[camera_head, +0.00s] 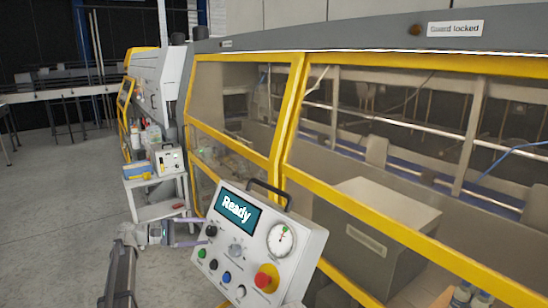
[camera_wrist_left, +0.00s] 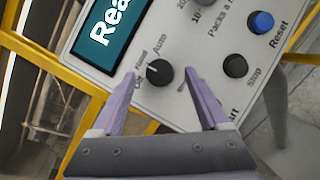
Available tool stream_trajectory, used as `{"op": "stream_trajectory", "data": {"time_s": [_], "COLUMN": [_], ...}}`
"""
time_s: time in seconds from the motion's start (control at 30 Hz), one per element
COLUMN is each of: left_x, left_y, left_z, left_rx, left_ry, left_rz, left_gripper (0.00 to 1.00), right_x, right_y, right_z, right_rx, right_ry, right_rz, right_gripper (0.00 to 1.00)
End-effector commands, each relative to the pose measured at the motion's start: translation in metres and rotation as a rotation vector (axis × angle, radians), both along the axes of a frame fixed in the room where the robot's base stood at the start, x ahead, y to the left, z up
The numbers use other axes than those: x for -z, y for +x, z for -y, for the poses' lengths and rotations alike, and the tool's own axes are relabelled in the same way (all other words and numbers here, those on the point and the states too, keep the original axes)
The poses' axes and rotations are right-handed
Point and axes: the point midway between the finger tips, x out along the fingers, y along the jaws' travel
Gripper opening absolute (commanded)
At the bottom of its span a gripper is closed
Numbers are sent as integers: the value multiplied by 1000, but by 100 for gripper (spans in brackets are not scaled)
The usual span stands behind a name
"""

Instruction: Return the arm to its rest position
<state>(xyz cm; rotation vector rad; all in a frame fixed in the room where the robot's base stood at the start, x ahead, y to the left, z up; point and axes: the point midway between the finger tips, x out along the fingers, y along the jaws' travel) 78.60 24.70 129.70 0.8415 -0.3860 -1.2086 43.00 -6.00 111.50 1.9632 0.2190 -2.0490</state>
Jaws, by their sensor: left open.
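My left gripper (camera_head: 197,233) comes in from the left in the head view, at the left edge of the control panel (camera_head: 262,206). Its two purple fingers are open with nothing between them. In the left wrist view the gripper (camera_wrist_left: 160,78) has a fingertip on each side of a black selector knob (camera_wrist_left: 160,73), which appears clear of both. The knob's pointer is turned toward the upper left. My left forearm (camera_head: 121,270) reaches up from the bottom left. My right gripper is not in view.
The panel's screen (camera_head: 236,209) reads "Ready". The panel also carries a red emergency button (camera_head: 266,278), a dial gauge (camera_head: 281,240) and a blue Reset button (camera_wrist_left: 262,22). Yellow-framed guards (camera_head: 290,110) stand behind. A cart (camera_head: 160,210) stands left; the floor (camera_head: 50,220) beyond is open.

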Motion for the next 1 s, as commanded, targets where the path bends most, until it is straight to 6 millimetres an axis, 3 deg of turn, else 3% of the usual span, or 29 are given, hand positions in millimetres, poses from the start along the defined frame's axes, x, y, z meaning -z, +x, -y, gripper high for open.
{"op": "stream_trajectory", "data": {"time_s": [0.33,0.77,1.0], "left_x": [-12,5,8], "left_y": [-22,4,-2], "left_z": [-62,17,15], "left_rx": [-3,0,-157], "left_ry": [0,-3,-185], "left_rz": [1,-3,-195], "left_gripper": [78,78,78], "right_x": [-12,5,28], "right_y": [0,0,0], "right_z": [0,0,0], "right_rx": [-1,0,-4], "right_ry": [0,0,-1], "right_rz": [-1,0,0], "right_gripper": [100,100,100]}}
